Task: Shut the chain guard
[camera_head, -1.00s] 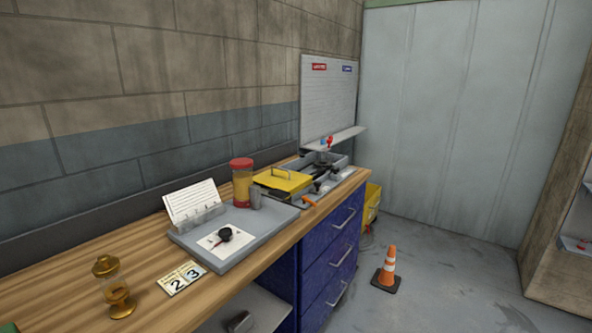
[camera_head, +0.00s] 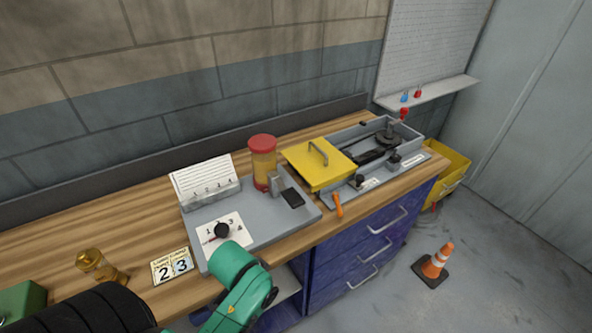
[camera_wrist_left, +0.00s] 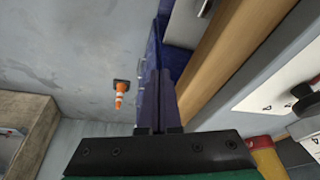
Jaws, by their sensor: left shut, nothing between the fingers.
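The chain guard (camera_head: 318,166) is a yellow lid with a grey handle. It lies over the left part of a long grey housing (camera_head: 352,184) on the bench. The right part of the housing is uncovered, with dark chain parts and a sprocket (camera_head: 388,140) showing. My left arm comes in from the bottom left of the head view, well left of the guard; its fingers do not show there. In the left wrist view my left gripper (camera_wrist_left: 159,128) is shut and empty. The guard is not seen in that view. My right gripper is not in view.
A grey panel (camera_head: 262,221) with a black dial (camera_head: 222,230) and a red-capped jar (camera_head: 262,160) stand left of the guard. An orange-handled tool (camera_head: 338,205) is at the housing's front. A number card (camera_head: 171,266) and brass oiler (camera_head: 100,267) lie left. A cone (camera_head: 435,262) stands on the floor.

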